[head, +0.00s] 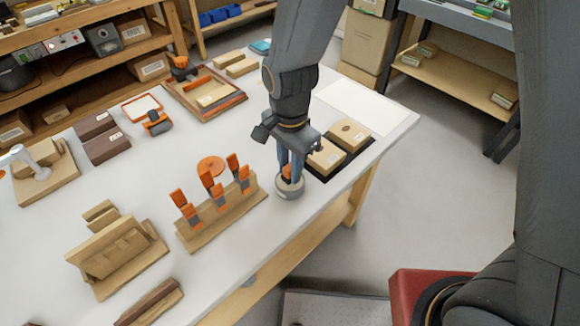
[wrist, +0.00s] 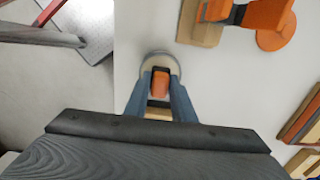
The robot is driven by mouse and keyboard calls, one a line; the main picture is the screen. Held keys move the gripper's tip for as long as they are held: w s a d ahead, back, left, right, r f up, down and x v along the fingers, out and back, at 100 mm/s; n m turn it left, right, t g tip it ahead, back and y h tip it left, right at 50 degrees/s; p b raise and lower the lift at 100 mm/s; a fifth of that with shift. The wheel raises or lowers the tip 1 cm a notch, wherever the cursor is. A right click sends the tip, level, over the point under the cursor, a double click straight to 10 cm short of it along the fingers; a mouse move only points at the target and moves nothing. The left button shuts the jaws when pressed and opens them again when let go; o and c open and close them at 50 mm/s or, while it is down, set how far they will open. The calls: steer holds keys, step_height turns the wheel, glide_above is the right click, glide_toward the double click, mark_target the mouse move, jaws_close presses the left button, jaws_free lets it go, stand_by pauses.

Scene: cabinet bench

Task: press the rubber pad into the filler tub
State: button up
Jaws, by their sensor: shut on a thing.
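My gripper (head: 289,173) points down at the round grey filler tub (head: 290,191) near the bench's front edge. Its two blue fingers are shut on an orange-handled piece (wrist: 160,84), which I take to be the rubber pad's grip. Dark parts show around the orange between the fingers in the wrist view. The tub's pale rim (wrist: 157,58) shows around and beyond the fingertips there. The held piece is over or inside the tub's mouth; its underside is hidden, so I cannot tell whether it touches the filler.
A wooden rack (head: 222,216) with orange-handled tools stands left of the tub, with an orange disc (head: 210,166) behind it. Wooden blocks (head: 348,135) on a black mat lie close on the right. A slotted wooden stand (head: 115,252) is at the left front. The white bench (head: 255,262) has bare room in front.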

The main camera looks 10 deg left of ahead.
steer(key=shift+f, duration=0.65)
stand_by(2.3)
steer(key=shift+r, duration=0.1)
step_height(320, 180, up, 7)
steer(key=p, duration=0.6)
steer(key=shift+p, duration=0.35)
steer(key=shift+s, duration=0.1)
stand_by(0.4)
